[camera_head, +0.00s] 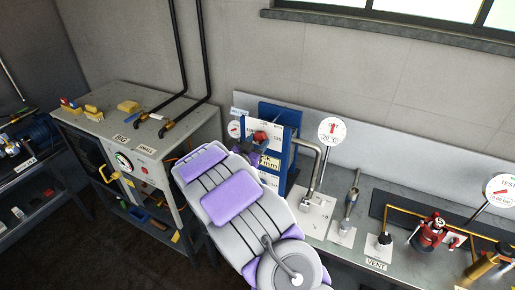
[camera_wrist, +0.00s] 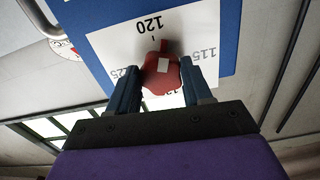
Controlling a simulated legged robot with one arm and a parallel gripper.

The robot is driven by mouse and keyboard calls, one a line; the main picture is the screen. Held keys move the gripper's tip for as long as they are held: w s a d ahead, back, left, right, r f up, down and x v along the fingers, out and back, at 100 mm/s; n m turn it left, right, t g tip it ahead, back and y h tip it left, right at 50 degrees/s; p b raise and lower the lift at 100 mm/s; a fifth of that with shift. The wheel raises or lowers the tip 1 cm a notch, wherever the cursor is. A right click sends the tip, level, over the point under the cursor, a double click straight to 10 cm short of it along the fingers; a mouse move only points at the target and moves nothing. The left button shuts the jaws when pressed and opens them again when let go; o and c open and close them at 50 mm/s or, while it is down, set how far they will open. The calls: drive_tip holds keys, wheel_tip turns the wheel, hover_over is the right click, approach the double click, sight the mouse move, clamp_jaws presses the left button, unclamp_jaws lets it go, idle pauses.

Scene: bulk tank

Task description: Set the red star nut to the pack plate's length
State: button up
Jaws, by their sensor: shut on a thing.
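The red star nut (camera_wrist: 160,76) sits on a white scale card (camera_wrist: 205,40) on a blue panel. My gripper (camera_wrist: 156,78) is shut on it, one blue-grey finger on each side. The nut has a pale square mark and a red tab pointing up, close to the 120 and slightly toward the 115 side. Readable numbers are 120, 115 and 125; the lower number is mostly hidden. In the head view the nut (camera_head: 260,136) shows small on the blue stand (camera_head: 286,122).
A bent metal pipe (camera_head: 318,170) and a round dial (camera_head: 332,131) stand right of the blue stand. A red valve (camera_head: 431,232) is farther right on the bench. A grey cabinet (camera_head: 140,150) with yellow blocks stands left. Two black hoses run up the wall.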

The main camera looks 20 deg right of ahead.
drive_tip(key=m+b, duration=0.6)
drive_tip(key=shift+w+a+f, duration=0.1)
drive_tip(key=shift+f, duration=0.15)
drive_tip(key=m+b, duration=0.3)
drive_tip(key=m, duration=0.1)
drive_tip(key=shift+b, duration=0.3)
drive_tip(key=m+b, duration=0.3)
drive_tip(key=shift+r, duration=0.2)
drive_tip(key=shift+m, duration=0.3)
drive_tip(key=o, duration=1)
drive_tip(key=shift+r, duration=0.1)
drive_tip(key=shift+o, duration=0.2)
drive_tip(key=p+v, duration=0.3)
drive_tip(key=v, duration=1.4)
drive_tip(key=shift+a, duration=0.25)
